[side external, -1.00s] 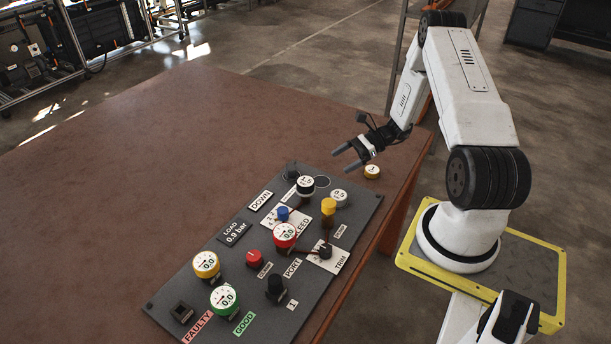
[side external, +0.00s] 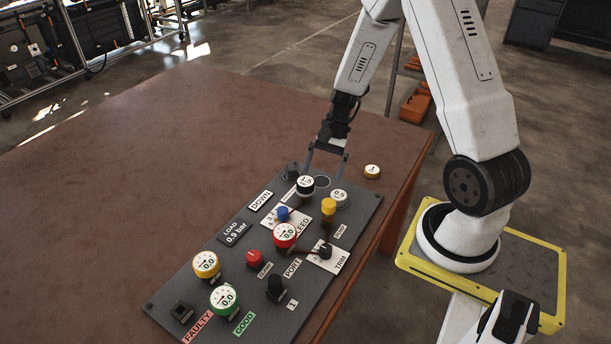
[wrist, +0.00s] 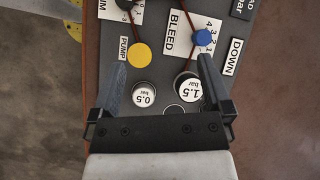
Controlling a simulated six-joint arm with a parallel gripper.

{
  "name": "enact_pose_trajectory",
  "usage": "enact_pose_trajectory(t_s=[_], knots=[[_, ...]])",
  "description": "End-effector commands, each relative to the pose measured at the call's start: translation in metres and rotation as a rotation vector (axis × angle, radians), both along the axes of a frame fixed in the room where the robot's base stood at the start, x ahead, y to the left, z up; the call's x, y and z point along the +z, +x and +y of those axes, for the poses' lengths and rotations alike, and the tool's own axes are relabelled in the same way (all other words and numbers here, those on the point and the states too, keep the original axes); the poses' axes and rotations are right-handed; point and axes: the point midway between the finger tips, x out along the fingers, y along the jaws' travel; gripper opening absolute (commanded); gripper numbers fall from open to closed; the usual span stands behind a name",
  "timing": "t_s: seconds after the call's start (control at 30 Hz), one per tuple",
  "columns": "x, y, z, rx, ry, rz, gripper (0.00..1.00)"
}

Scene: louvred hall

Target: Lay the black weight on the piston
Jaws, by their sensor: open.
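The black weight (side external: 305,187), with a white top reading 1.5 bar, stands near the panel's far end. In the wrist view the black weight (wrist: 188,88) is close beside the right finger. A short dark post (side external: 292,170) at the panel's far left corner may be the piston; I cannot tell for sure. I cannot make it out in the wrist view. My gripper (side external: 325,172) points down over the panel's far end, open and empty. In the wrist view my gripper (wrist: 162,62) has its fingers on either side of both the black weight and the 0.5 bar weight (wrist: 145,95).
The grey panel (side external: 215,262) carries gauges, a yellow knob (side external: 328,206), a blue knob (side external: 283,213) and a red knob (side external: 254,257). An empty ring mark (side external: 322,181) lies between the weights. A yellow-rimmed disc (side external: 372,171) sits on the brown table (side external: 150,150), which is clear at left.

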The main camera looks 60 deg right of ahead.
Motion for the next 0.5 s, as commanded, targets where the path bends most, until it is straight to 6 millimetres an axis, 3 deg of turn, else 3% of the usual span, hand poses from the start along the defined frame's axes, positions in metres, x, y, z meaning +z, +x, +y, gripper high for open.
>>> enact_pose_trajectory(t_s=[0.1, 0.5], knots=[[0.015, -0.005, 0.022, 0.19, -0.12, -0.058, 1.0], [0.059, -0.025, 0.08, 0.805, -0.463, -0.338, 1.0]])
